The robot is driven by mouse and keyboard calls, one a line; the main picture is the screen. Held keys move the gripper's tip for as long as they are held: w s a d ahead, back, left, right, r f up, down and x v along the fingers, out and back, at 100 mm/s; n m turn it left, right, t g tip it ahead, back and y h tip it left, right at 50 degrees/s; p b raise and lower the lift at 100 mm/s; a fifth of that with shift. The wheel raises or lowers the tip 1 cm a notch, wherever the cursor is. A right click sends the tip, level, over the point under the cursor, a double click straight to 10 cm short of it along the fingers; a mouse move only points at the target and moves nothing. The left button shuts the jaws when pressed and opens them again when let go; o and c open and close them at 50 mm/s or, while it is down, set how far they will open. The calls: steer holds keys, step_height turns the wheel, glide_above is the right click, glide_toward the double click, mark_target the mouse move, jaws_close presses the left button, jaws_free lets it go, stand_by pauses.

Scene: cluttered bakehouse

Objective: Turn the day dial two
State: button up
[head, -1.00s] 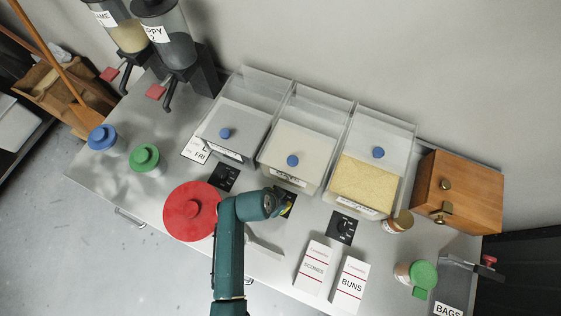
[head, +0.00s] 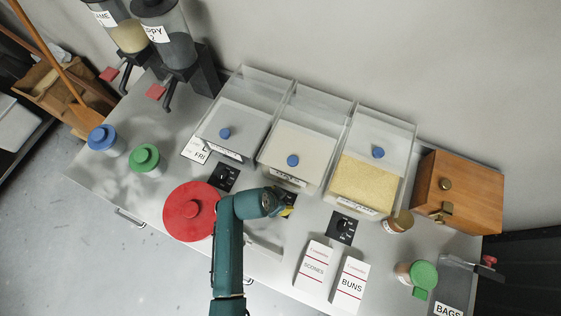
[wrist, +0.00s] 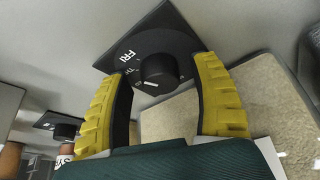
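The day dial is a black square plate with white day letters, "FRI" readable, and a round black knob (wrist: 158,68) at its middle. In the wrist view a short white mark shows on the knob's lower left side. My gripper (wrist: 163,74) has yellow ribbed fingers, spread apart with the knob between them. Clear gaps show on both sides, so neither finger appears to touch it. In the head view my gripper (head: 285,208) is at the middle dial, in front of the middle bin, and largely hides that dial.
Other black dials stand to the left (head: 224,177) and right (head: 341,228). Clear bins with blue knobs line the back, the middle bin (head: 292,160) directly behind my gripper. A red lid (head: 193,211) lies left of my arm; scones (head: 314,270) and buns (head: 350,284) boxes stand right.

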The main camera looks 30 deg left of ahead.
steer(key=shift+r, duration=0.1)
steer(key=v, duration=1.2)
